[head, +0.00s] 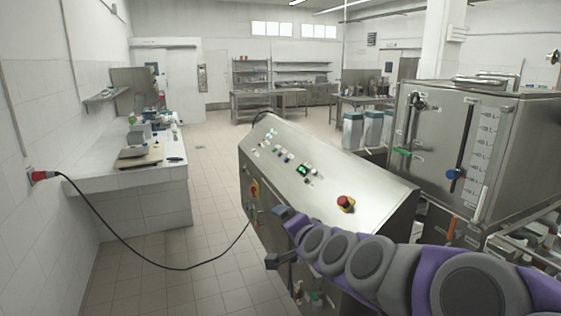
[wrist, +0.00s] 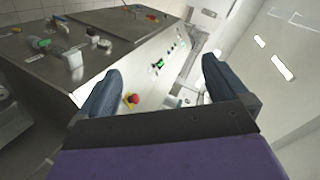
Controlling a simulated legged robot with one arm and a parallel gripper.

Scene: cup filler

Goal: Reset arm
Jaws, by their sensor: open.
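My gripper (wrist: 160,88) shows in the wrist view with two dark blue fingers spread apart and nothing between them. In the head view my purple and grey arm reaches in from the lower right. My gripper (head: 280,238) is at its left end, in front of the steel control cabinet (head: 300,192). The cabinet's sloped panel has several buttons, a green display (head: 302,170) and a red emergency stop knob (head: 345,203). The red knob also shows in the wrist view (wrist: 132,99), beyond the left finger. My arm hides the cabinet's lower right part.
A black cable hangs from a red wall plug (head: 40,175) to the cabinet's left side. A white counter (head: 130,178) with small items stands at the left. A large steel tank (head: 500,150) is at the right. Tiled floor (head: 210,180) is open between counter and cabinet.

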